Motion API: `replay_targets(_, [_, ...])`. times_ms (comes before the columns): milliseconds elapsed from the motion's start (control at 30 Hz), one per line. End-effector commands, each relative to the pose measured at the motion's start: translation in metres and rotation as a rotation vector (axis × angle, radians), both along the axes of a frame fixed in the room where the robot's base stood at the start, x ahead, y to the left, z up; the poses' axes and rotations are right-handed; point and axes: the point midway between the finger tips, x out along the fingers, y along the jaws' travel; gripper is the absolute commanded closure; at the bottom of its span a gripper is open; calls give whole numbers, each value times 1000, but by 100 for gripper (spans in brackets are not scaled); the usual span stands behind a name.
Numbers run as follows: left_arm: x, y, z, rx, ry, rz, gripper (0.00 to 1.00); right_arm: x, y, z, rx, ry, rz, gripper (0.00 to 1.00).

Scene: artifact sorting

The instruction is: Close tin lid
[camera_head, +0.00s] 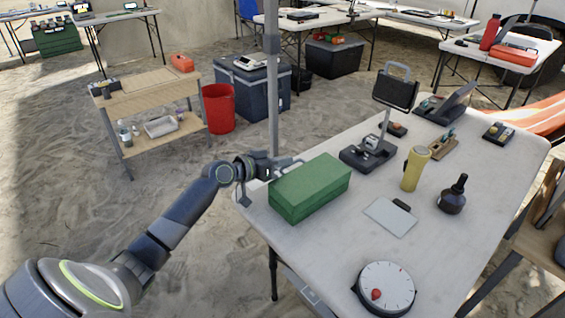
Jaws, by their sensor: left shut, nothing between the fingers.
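A green tin (310,189) with a rectangular box shape sits near the left corner of the white table. Its green lid is down on top, and no gap shows at this size. My left gripper (292,162) is at the tin's far left side, near the top edge. Its fingers are shut with nothing between them. I cannot tell whether it touches the tin. My right gripper is not in view.
The white table (330,250) also holds a microscope-like device (372,150), a yellow cylinder (415,167), a clipboard (390,216), a dark bottle (453,194) and a round dial scale (385,288). A grey pole (272,90) stands behind my left gripper.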

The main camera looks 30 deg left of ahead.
Motion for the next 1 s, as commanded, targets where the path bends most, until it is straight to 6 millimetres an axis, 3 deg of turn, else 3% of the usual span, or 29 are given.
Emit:
replay_targets(733, [0, -1, -7, -48, 18, -1, 100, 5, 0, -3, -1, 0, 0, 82])
replay_targets(1000, [4, -5, 20, -49, 16, 1, 100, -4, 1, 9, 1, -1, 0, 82])
